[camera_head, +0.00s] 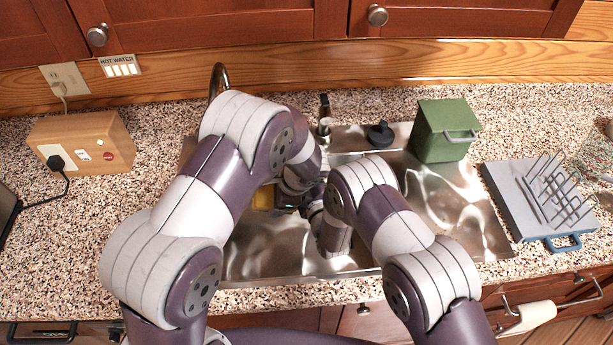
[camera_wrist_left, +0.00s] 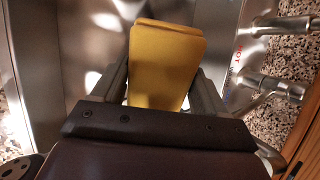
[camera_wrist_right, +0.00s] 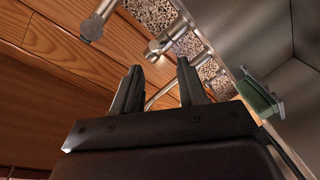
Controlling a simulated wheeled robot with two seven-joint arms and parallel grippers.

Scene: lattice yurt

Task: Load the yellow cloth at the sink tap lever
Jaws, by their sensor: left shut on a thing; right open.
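The yellow cloth (camera_wrist_left: 166,62) is a flat, folded pad between the fingers of my left gripper (camera_wrist_left: 161,78), which is shut on it. In the head view a small part of the cloth (camera_head: 263,198) shows over the left sink basin; my arms hide most of that gripper. In the left wrist view metal tap fittings (camera_wrist_left: 276,88) lie right of the cloth, apart from it, by a HOT label. The curved tap spout (camera_head: 219,76) rises behind my left arm. My right gripper (camera_wrist_right: 158,88) is open and empty, with tap fittings (camera_wrist_right: 92,27) beyond its fingers.
A steel sink (camera_head: 262,270) is set in the speckled counter. A green bin (camera_head: 441,132) and a black stopper (camera_head: 380,134) are at its back right. A grey peg rack (camera_head: 527,200) stands right, a wooden socket box (camera_head: 84,143) left. My forearms are close together over the sink.

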